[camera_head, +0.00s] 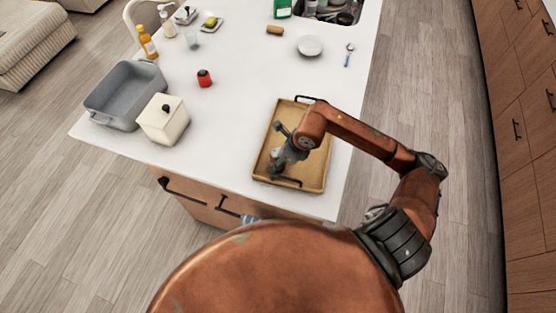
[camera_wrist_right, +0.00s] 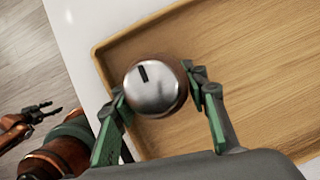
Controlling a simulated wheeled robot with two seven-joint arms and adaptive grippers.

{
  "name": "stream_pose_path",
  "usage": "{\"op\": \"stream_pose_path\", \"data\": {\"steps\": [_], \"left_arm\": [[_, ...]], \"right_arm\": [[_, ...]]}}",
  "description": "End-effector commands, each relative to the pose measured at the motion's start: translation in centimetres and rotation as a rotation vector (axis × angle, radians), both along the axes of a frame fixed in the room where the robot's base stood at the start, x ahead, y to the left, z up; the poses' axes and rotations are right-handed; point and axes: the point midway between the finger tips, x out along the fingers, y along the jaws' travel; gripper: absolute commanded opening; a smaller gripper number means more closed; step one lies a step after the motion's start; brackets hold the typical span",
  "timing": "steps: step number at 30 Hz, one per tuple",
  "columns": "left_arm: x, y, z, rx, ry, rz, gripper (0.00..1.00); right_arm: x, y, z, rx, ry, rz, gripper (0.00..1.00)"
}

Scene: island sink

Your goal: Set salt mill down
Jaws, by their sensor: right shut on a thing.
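The salt mill (camera_wrist_right: 155,90) shows in the right wrist view as a round silver cap with a dark slot, above a brownish body. My right gripper (camera_head: 279,160) is shut on it, one finger on each side. In the head view the gripper hides the mill, over the left part of a wooden tray (camera_head: 313,172). The tray also shows in the wrist view (camera_wrist_right: 255,65), its rim running behind the mill. I cannot tell whether the mill touches the tray. My left gripper (camera_wrist_right: 40,112) appears at the wrist view's left edge, its fingers apart and empty.
The tray has dark handles and sits near the counter's (camera_head: 230,125) front right corner. A grey basin (camera_head: 125,95), a cream canister (camera_head: 164,120) and a red-and-black item (camera_head: 204,78) stand to the left. The counter between is clear.

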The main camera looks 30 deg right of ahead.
Motion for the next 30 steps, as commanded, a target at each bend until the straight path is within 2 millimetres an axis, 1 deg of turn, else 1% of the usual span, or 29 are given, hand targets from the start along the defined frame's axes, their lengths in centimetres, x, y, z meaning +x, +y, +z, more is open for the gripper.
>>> {"op": "stream_pose_path", "data": {"steps": [4, 5, 8, 16, 20, 23, 30], "left_arm": [[-0.1, 0.0, -0.3, 0.0, 0.002, 0.0, 0.47], [-0.1, 0.0, -0.4, 0.0, 0.002, 0.0, 0.47], [-0.1, 0.0, -0.2, 0.0, 0.002, 0.0, 0.47], [-0.1, 0.0, -0.2, 0.0, 0.002, 0.0, 0.47], [-0.1, 0.0, 0.0, 0.0, 0.001, 0.0, 0.47], [-0.1, 0.0, -0.1, 0.0, 0.001, 0.0, 0.47], [-0.1, 0.0, -0.4, 0.0, 0.002, 0.0, 0.47]], "right_arm": [[0.0, 0.0, -0.3, -0.001, -0.002, 0.001, 0.11], [0.0, 0.0, -0.3, 0.0, 0.0, 0.0, 0.41], [0.0, 0.0, -0.2, 0.0, 0.0, 0.0, 0.48], [0.0, 0.0, -0.1, 0.001, -0.001, 0.0, 0.48], [-0.1, -0.2, 0.6, -0.002, -0.003, 0.0, 0.48], [-0.6, -0.6, 2.0, -0.004, -0.005, 0.001, 0.48], [-2.2, -1.6, 6.8, -0.005, -0.005, 0.0, 0.48]]}}
